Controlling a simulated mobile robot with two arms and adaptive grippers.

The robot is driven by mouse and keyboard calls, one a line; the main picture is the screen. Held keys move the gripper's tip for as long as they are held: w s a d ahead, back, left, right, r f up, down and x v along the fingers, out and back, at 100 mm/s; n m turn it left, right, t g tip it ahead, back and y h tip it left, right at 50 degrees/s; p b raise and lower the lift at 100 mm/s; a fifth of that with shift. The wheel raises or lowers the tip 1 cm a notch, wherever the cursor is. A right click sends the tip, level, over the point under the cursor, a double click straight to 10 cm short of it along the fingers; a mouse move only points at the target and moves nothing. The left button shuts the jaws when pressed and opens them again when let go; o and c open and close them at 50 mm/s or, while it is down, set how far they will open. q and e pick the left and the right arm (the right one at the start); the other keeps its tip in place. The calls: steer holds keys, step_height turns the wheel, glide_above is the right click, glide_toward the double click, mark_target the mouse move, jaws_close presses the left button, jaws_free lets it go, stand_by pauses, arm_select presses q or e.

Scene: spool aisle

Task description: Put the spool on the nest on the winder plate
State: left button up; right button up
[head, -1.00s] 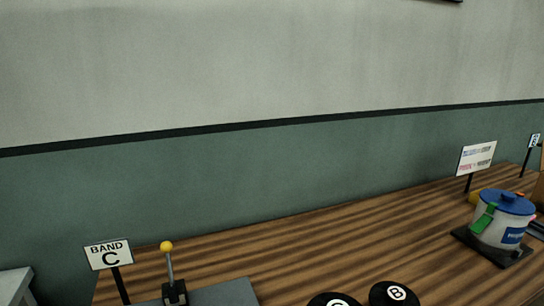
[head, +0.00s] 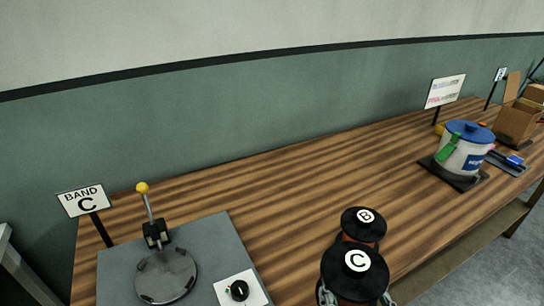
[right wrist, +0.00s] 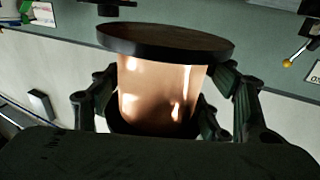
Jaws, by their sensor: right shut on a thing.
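The spool marked C (head: 355,272) has a black top with a white label and shows at the bottom of the head view. My right gripper (right wrist: 165,92) is shut on it; the fingers sit on both sides of its copper winding (right wrist: 158,90) in the right wrist view. The spool's lower end is partly hidden. The winder plate (head: 222,240) is a grey slab at lower left in the head view. The round grey nest (head: 166,276) on it is empty. The held spool is right of the plate. My left gripper is not in view.
A spool marked B (head: 364,222) is just behind the held one. A lever with a yellow knob (head: 143,188) rises behind the nest, and a dial (head: 239,290) is to its right. A BAND C sign (head: 83,201) stands at left. A blue-lidded pot (head: 464,150) is at right.

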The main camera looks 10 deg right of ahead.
steer(key=shift+r, duration=0.15)
steer(key=w+a+n+g+y, duration=0.1)
steer(key=w+a+n+y, duration=0.1)
steer(key=w+y, duration=0.2)
steer(key=w+a+f+n+g+y, duration=0.1)
steer(key=w+a+n+y, duration=0.1)
steer(key=w, duration=0.8)
steer(key=shift+f+n+y, duration=0.2)
steer(key=shift+n+y, duration=0.6)
steer(key=shift+y, duration=0.4)
steer(key=shift+a+f, duration=0.1)
steer(key=shift+f, duration=4.7)
steer(key=shift+f, duration=0.1)
steer(key=shift+f, duration=0.15)
steer(key=o, duration=2)
steer(key=shift+s+f, duration=0.1)
